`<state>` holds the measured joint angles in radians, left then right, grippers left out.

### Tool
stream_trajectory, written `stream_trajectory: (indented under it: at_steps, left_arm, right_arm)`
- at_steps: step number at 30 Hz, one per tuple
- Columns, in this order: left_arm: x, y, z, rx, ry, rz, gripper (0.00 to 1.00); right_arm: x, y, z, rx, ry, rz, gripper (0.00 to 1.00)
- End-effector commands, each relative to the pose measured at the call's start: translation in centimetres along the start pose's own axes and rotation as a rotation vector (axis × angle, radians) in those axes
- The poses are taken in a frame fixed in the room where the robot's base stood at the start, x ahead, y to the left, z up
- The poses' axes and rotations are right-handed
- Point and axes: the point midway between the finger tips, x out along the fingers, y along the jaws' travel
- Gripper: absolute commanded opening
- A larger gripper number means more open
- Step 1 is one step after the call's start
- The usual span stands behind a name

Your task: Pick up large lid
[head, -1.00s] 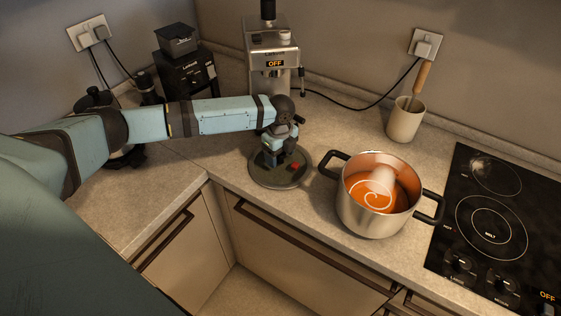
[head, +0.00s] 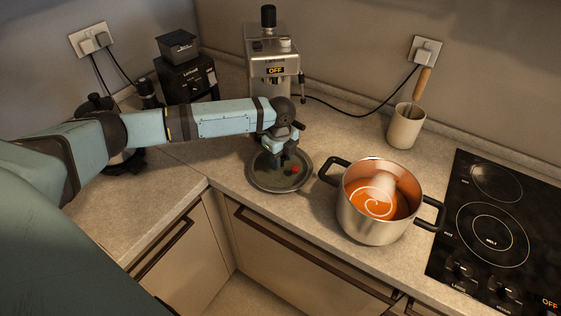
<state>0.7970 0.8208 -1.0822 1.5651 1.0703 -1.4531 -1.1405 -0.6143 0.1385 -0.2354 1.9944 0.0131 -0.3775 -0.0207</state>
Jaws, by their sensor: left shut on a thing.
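The large lid (head: 270,183) is a round, dark grey disc with a lighter rim. It is in the middle of the head view, over the counter just left of the pot. A small red spot shows near its centre. My left gripper (head: 282,165) points down over the lid's centre and is shut on it, at what seems to be its knob. The fingers hide the knob. I cannot tell whether the lid touches the counter. My right gripper is not in view.
A steel pot (head: 372,222) with orange soup and black handles stands uncovered beside the lid. A black cooktop (head: 490,225) is at the right. A coffee machine (head: 273,62) stands behind, and a utensil cup (head: 405,128) at the back right. The counter's front edge is close below the lid.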

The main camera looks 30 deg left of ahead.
Motion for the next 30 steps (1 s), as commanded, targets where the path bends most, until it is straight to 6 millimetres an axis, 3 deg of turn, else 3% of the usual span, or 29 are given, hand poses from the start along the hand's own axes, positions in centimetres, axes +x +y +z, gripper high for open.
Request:
stream_trajectory:
  at_steps: [5, 12, 18, 24, 30]
  left_arm:
    - [-3.8, -0.1, 0.0, 0.000, 0.000, -0.006, 0.04]
    - [-11.0, -0.1, 0.0, 0.001, 0.001, -0.007, 0.04]
    - [-15.6, -0.1, 0.0, -0.001, 0.000, -0.005, 0.04]
    - [-18.0, -0.1, 0.0, 0.000, 0.001, -0.003, 0.04]
    - [-18.6, 0.0, 0.0, 0.000, 0.001, -0.002, 0.04]
  right_arm:
    - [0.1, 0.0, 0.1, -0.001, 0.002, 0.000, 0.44]
    - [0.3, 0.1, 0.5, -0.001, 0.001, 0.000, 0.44]
    - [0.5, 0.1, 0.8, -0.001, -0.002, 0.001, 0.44]
    - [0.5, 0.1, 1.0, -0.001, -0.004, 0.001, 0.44]
    - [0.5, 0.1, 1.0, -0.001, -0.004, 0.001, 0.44]
